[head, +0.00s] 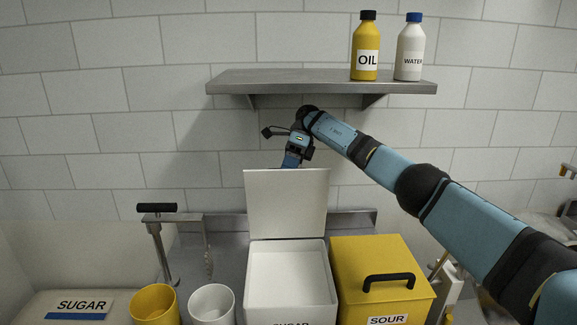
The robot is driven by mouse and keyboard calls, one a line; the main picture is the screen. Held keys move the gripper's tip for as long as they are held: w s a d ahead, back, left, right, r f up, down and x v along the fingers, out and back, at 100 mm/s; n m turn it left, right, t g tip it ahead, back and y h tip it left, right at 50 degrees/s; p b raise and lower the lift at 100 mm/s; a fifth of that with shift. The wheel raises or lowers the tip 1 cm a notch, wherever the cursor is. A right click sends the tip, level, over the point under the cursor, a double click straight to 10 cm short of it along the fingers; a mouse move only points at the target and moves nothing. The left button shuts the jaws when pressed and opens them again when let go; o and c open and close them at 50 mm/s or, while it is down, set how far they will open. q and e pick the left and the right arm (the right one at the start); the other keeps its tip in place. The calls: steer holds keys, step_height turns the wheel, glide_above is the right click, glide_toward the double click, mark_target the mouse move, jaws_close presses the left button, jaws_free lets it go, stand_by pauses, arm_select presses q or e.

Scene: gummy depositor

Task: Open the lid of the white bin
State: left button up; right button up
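The white bin (334,290) stands at the bottom centre, with a label reading SUGAR cut off by the lower edge of the head view. Its lid (287,205) is raised and stands roughly upright at the bin's back edge. The bin is open and its inside looks empty and white. My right arm comes in from the right, and my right gripper (292,161) points down behind the top of the lid. The lid hides its fingertips, so I cannot tell whether it is open or touching the lid. My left gripper is not in view.
A yellow bin (365,255) with a black handle and SOUR label stands right of the white bin. A white cup (212,304) and yellow cup (155,304) stand left, before a metal lever device (158,240). A shelf (300,82) with OIL and WATER bottles hangs above.

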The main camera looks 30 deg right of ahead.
steer(key=shift+o, duration=0.8)
steer(key=shift+w+d+f, duration=0.1)
steer(key=shift+w+f, duration=0.15)
steer(key=shift+f, duration=0.2)
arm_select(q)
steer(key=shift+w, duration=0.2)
arm_select(e)
steer(key=shift+r, duration=0.3)
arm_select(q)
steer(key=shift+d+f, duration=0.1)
